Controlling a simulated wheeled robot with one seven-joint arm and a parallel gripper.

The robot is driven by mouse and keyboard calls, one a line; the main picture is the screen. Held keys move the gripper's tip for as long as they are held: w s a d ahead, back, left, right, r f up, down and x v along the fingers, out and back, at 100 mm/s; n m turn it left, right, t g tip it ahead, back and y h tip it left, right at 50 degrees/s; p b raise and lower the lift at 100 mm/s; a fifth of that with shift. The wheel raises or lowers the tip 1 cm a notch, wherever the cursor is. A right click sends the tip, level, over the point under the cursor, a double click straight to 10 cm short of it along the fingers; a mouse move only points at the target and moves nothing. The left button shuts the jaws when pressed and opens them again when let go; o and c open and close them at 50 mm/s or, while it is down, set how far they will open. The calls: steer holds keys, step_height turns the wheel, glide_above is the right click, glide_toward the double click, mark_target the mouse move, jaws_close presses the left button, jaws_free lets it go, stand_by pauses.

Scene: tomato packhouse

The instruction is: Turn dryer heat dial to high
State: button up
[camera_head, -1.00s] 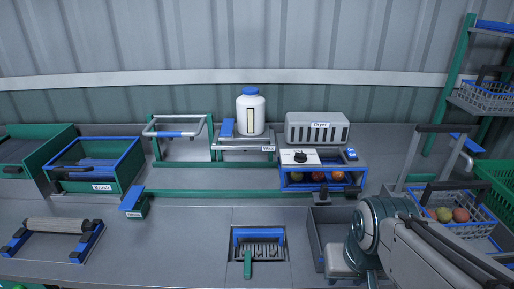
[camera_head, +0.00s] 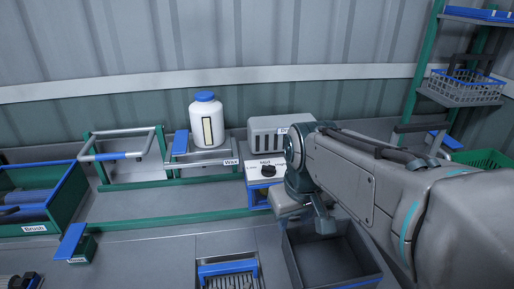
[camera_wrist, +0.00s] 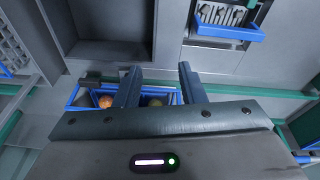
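The dryer (camera_head: 264,129) is a grey slotted box at the back of the bench, its right part hidden behind my arm. I cannot tell where the dial points. My gripper (camera_head: 318,216) is right of and nearer than the dial, apart from it. In the wrist view my gripper (camera_wrist: 158,76) has its two fingers spread with nothing between them. The dial does not show there.
A blue-framed bin (camera_wrist: 76,98) with fruit lies beyond the fingers in the wrist view. A grey open tray (camera_head: 335,262) is below my arm. The white wax bottle (camera_head: 206,125) stands left of the dryer.

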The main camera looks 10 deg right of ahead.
steer(key=w+r+n+g, duration=0.1)
steer(key=w+r+n, duration=0.55)
steer(key=w, duration=0.85)
steer(key=n+g, duration=0.1)
steer(key=n, duration=0.3)
glide_toward(269, 166)
steer(key=f, duration=0.2)
steer(key=f+b, duration=0.1)
steer(key=f, duration=0.5)
steer(key=shift+w+f+b, duration=0.25)
steer(key=shift+b, duration=0.1)
jaws_close()
